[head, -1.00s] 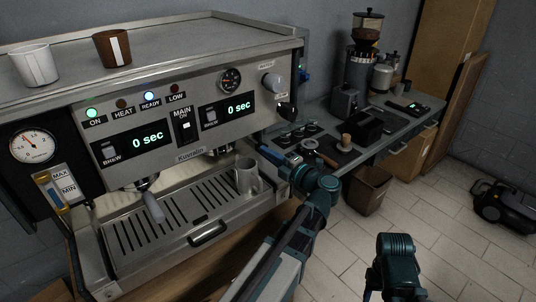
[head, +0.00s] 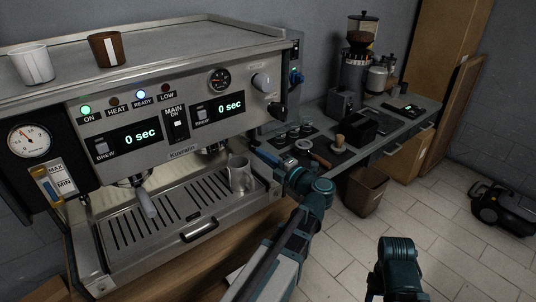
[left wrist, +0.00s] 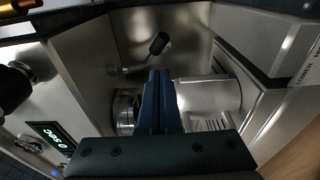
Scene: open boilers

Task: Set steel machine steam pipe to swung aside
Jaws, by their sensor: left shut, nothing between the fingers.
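The steel espresso machine (head: 190,145) fills the left of the head view. I cannot make out its steam pipe for sure; my left gripper and arm cover part of the machine's right end, below the round steam knob (head: 262,82). My left gripper (head: 263,154) is at this right end, right of the metal jug (head: 240,173) on the drip tray. In the left wrist view its blue fingers (left wrist: 158,100) are closed together with nothing between them, in front of the jug (left wrist: 208,95). My right gripper is not in view.
A portafilter handle (head: 147,204) hangs over the drip tray (head: 120,232). Two cups stand on the machine's top. The side counter (head: 405,125) at the right holds a grinder (head: 354,75) and small tools, with a bin (head: 366,190) below.

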